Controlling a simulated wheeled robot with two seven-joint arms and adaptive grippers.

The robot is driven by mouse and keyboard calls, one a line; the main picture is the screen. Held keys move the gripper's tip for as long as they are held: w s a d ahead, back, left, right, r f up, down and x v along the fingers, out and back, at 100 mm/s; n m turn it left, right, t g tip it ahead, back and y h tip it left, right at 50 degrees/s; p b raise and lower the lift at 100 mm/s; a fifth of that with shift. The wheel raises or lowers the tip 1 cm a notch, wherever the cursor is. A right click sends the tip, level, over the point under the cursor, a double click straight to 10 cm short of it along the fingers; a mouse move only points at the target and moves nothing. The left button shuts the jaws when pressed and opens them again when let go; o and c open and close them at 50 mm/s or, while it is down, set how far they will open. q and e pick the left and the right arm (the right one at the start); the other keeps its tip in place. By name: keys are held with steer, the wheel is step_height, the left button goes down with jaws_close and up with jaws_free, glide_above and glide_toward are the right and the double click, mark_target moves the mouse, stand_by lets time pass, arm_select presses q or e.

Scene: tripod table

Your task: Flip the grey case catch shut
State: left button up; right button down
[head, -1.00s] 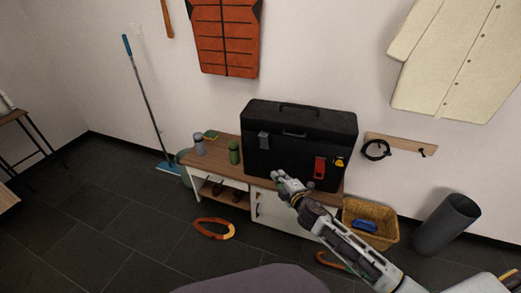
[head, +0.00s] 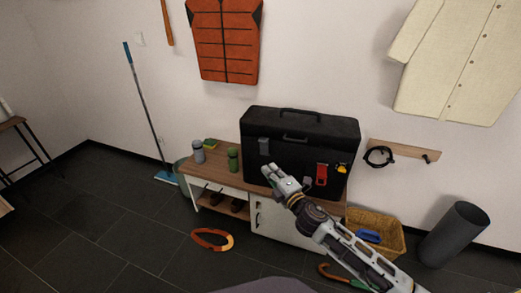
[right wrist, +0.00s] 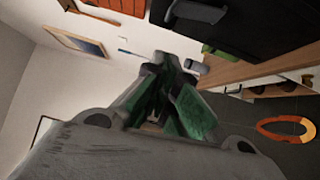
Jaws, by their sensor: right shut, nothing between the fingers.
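The black case (head: 300,150) stands upright on the wooden top of a low cabinet, against the wall. The grey catch (head: 264,146) is on the left part of the case's front; I cannot tell its exact position. A red catch (head: 321,174) is on the right part of the front. My right gripper (head: 268,170) is shut and empty, in front of the case and below the grey catch, apart from it as far as I can tell. In the right wrist view the fingers (right wrist: 168,85) point toward the wall, with the case (right wrist: 230,22) at upper right. My left gripper is not in view.
A yellow tag (head: 342,168) hangs at the case's right. A basket (head: 388,226) stands right of the cabinet.

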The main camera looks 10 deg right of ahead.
steer(key=shift+w, duration=0.2)
arm_select(q)
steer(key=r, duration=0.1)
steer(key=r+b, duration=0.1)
steer(key=b, duration=0.1)
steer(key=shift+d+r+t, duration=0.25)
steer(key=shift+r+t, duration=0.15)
arm_select(e)
steer(key=d+x, duration=0.3)
steer(key=x, duration=0.9)
steer(key=shift+w+a, duration=0.25)
steer(key=shift+w, duration=0.3)
steer(key=shift+r, duration=0.1)
arm_select(q)
steer(key=shift+p, duration=0.3)
